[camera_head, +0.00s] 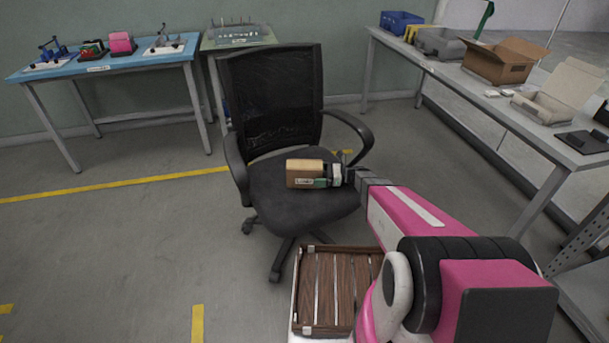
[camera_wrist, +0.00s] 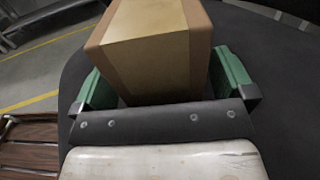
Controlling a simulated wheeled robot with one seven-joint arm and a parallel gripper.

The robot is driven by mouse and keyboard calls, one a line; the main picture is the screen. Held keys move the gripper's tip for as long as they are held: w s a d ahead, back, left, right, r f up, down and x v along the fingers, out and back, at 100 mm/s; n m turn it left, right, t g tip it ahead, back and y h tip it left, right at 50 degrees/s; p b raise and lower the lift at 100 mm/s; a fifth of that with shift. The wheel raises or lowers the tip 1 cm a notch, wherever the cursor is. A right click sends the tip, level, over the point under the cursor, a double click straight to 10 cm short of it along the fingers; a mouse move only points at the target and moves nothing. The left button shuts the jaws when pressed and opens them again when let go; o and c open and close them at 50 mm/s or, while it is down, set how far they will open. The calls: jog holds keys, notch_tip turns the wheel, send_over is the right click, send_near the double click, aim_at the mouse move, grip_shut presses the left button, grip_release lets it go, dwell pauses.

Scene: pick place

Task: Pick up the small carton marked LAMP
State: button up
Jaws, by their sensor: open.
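A small brown carton (camera_head: 304,172) sits on the seat of a black office chair (camera_head: 272,205). A label shows low on its side, too small to read. My gripper (camera_head: 326,178) is at the carton's right end. In the wrist view the carton (camera_wrist: 150,55) stands between the two green fingers of my gripper (camera_wrist: 165,85). The fingers are open, one on each side of it. A narrow dark gap shows by the right finger; on the left I cannot tell whether finger and carton touch. The carton's far end is out of the wrist view.
The chair's backrest (camera_head: 272,100) rises behind the carton, with armrests (camera_head: 350,130) on both sides. A wooden slatted crate (camera_head: 335,290) is in front of the chair. A blue table (camera_head: 110,62) and a grey bench (camera_head: 480,100) stand further off. The floor at left is clear.

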jog(key=shift+a, duration=1.1)
jog(key=c, duration=1.1)
jog(key=shift+r, duration=0.1)
